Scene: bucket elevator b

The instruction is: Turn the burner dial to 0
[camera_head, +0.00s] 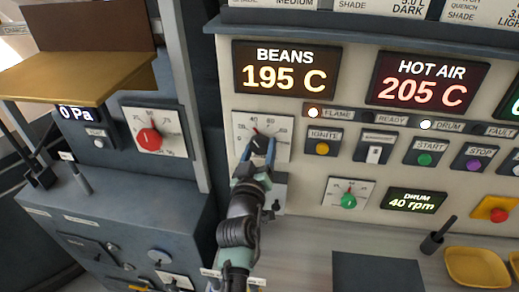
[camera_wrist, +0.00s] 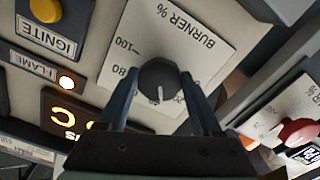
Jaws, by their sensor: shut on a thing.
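The burner dial (camera_wrist: 160,80) is a round dark knob with a white pointer line, set on a white plate lettered BURNER %. In the wrist view the pointer faces the gripper's palm, away from the lettering. 100, 80 and part of 20 show; the marks behind the jaws are hidden, so I cannot read the exact setting. My gripper (camera_wrist: 160,77) has one finger on each side of the knob and is shut on it. In the head view my gripper (camera_head: 258,147) covers most of the dial plate (camera_head: 281,126), under the BEANS display.
The BEANS display (camera_head: 286,70) reads 195 C and the HOT AIR display (camera_head: 427,80) 205 C. The flame lamp (camera_head: 313,112) is lit. The yellow ignite button (camera_head: 322,149) is right of the dial. A red-knobbed dial (camera_head: 149,139) is on the left cabinet.

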